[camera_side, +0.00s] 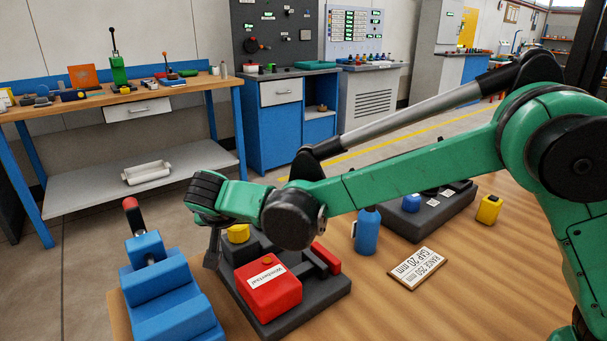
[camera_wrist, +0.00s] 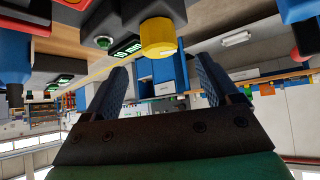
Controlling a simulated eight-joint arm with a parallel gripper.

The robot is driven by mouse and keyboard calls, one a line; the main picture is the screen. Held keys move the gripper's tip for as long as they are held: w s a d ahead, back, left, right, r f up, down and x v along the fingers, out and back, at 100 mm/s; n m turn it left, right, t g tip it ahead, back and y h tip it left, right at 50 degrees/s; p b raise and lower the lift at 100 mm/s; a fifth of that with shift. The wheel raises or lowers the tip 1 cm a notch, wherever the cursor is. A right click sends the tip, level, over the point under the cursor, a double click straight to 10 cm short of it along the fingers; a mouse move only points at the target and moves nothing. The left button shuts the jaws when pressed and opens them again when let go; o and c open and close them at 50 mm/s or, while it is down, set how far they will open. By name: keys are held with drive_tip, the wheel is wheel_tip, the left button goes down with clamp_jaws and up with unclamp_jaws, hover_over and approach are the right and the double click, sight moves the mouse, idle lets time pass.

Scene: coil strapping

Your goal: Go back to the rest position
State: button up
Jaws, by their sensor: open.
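My gripper (camera_side: 213,258) hangs at the end of my green arm in the side view, between a blue stepped block and a dark base with a red box. Part of it is hidden behind the wrist and the base. In the wrist view my gripper (camera_wrist: 163,78) shows two dark blue fingers spread apart, with nothing held between them. A yellow cylinder (camera_wrist: 158,38) appears just beyond the fingertips in that view; I cannot tell how far off it is.
The red box (camera_side: 270,290) sits on the dark base (camera_side: 325,298). The blue stepped block (camera_side: 160,290), with a red-tipped lever, stands at left.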

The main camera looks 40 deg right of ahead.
drive_tip(key=s+d+r+n+g+y, duration=0.1)
drive_tip(key=s+d+r+n+y, duration=0.2)
drive_tip(key=s+d, duration=0.6)
drive_tip(key=s+d+f+n+y, duration=0.1)
drive_tip(key=s+d+n, duration=0.2)
drive_tip(key=s+d, duration=0.3)
drive_tip(key=s, duration=0.3)
drive_tip(key=shift+y, duration=0.3)
drive_tip(key=shift+a, duration=0.1)
